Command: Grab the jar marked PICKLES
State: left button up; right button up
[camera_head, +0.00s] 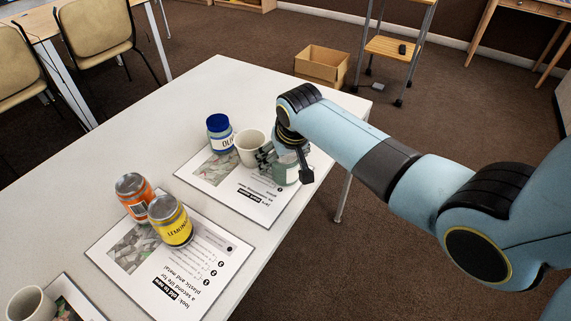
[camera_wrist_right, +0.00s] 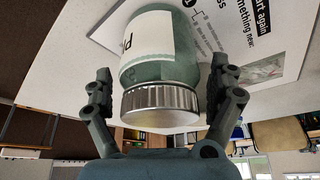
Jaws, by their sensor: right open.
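A green-tinted glass jar with a silver lid stands between the fingers of my right gripper (camera_wrist_right: 162,75). In the right wrist view this jar (camera_wrist_right: 160,68) has a white label with only a letter like "P" readable. My right gripper (camera_head: 286,164) is open around the jar, with a finger on each side and gaps showing in the wrist view. In the head view the jar (camera_head: 284,174) is partly hidden by the gripper. A blue-lidded jar (camera_head: 219,135) with a label starting "OL" stands to its left. My left gripper is not in view.
A white mug (camera_head: 249,148) stands close to the left of my right gripper. An orange can (camera_head: 134,197) and a yellow can (camera_head: 170,221) marked LEMON stand on the nearer printed sheet (camera_head: 195,272). Another mug (camera_head: 30,304) is at lower left. The white table's (camera_head: 190,100) far part is clear.

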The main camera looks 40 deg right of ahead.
jog(key=shift+c, duration=0.2)
jog(key=shift+f, duration=0.1)
jog(key=c, duration=1.3)
jog(key=shift+c, duration=0.2)
jog(key=shift+r, duration=0.2)
